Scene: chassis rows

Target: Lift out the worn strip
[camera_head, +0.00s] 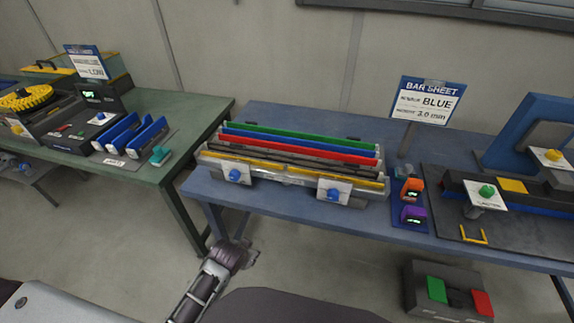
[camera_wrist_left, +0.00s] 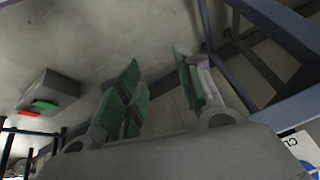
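A long rack (camera_head: 270,180) on the blue table holds several parallel strips: a green strip (camera_head: 300,138), a blue strip (camera_head: 285,142), a red strip (camera_head: 300,149), dark strips and a yellow-edged strip (camera_head: 345,180) at the front. I cannot tell which strip is worn. Two white plates with blue knobs (camera_head: 235,175) are on the rack's front. My left gripper (camera_head: 246,257) is low in front of the table, below the rack and apart from it. In the left wrist view its green-padded fingers (camera_wrist_left: 158,78) are spread and empty. My right gripper is not seen.
A sign (camera_head: 428,101) reads BAR SHEET, BLUE, 2.0 mm. Orange and purple devices (camera_head: 412,214) stand right of the rack, near a dark fixture (camera_head: 515,215). A green table (camera_head: 190,118) is at the left. A button box (camera_head: 445,290) is on the floor.

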